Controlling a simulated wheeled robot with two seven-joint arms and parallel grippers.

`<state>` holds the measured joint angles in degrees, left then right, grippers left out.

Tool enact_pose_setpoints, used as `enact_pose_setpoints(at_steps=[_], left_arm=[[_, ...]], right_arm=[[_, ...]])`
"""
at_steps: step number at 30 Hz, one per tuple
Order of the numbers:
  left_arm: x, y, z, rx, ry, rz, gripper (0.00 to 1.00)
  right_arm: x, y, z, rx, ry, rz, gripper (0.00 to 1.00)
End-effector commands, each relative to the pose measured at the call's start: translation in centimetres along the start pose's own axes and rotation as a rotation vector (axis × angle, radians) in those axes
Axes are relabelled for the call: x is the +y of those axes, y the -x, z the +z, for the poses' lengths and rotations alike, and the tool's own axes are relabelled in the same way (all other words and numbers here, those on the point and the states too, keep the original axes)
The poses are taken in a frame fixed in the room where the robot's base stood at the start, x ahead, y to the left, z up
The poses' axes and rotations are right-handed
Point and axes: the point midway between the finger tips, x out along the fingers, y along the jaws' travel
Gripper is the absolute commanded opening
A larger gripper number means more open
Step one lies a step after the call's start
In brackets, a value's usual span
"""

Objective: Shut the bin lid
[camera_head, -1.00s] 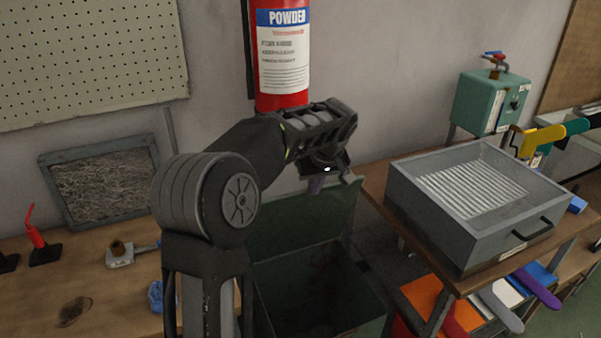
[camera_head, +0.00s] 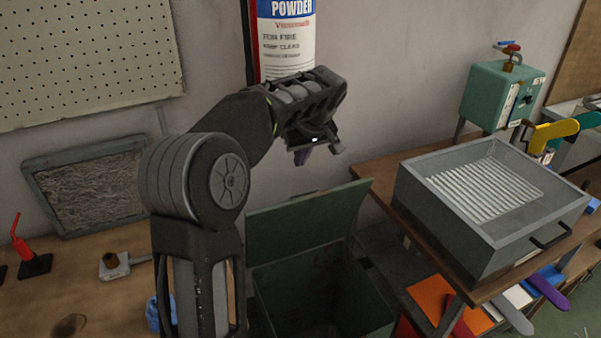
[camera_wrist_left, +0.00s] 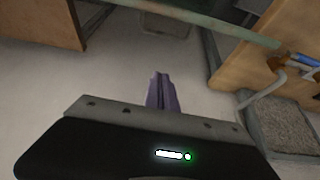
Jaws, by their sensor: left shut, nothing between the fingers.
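The dark green bin (camera_head: 262,300) stands on the floor at the lower middle of the head view, its mouth open and dark inside. Its green lid (camera_head: 310,220) stands up steeply at the back edge. My left gripper (camera_head: 303,157) is above the lid's top edge and apart from it in the picture; their exact distance in depth is hard to tell. Its purple fingers are together and empty, and they show in the left wrist view (camera_wrist_left: 162,92). A greenish edge at the top of that view looks like the lid (camera_wrist_left: 205,20). My left arm hides part of the bin's left side. My right gripper is not in view.
A red fire extinguisher (camera_head: 285,45) hangs on the wall behind my left gripper. A wooden table with a grey box (camera_head: 455,225) stands right of the bin. A wooden bench (camera_head: 110,290) is at the left.

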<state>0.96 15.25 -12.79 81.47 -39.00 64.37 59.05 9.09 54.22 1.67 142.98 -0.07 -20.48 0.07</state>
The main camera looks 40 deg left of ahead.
Motion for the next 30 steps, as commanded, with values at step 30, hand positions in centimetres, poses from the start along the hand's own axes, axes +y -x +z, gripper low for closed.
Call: enact_pose_setpoints(at_steps=[30], left_arm=[[0.0, -8.3, 3.8, -0.001, 0.0, 0.0, 0.0]], right_arm=[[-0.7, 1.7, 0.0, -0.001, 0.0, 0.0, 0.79]])
